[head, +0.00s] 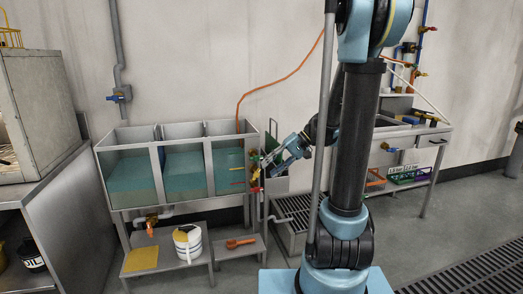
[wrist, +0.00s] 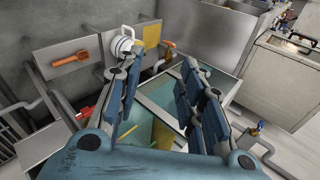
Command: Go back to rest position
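My gripper (head: 272,165) is at the right end of the water tanks (head: 190,165), close to the red and yellow fittings there. In the wrist view my gripper (wrist: 160,70) has its two blue padded fingers spread well apart. Nothing shows held between them; the tank water and a yellow strip (wrist: 161,134) are seen through the gap. My arm reaches from its upright column at the centre right of the head view down towards the tanks.
A white pail (head: 188,243), a yellow cloth (head: 142,259) and an orange tool (head: 240,243) lie on the low shelves below the tanks. A cabinet (head: 36,110) stands on a bench at left. A sink bench (head: 420,132) stands at right. Floor in front is open.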

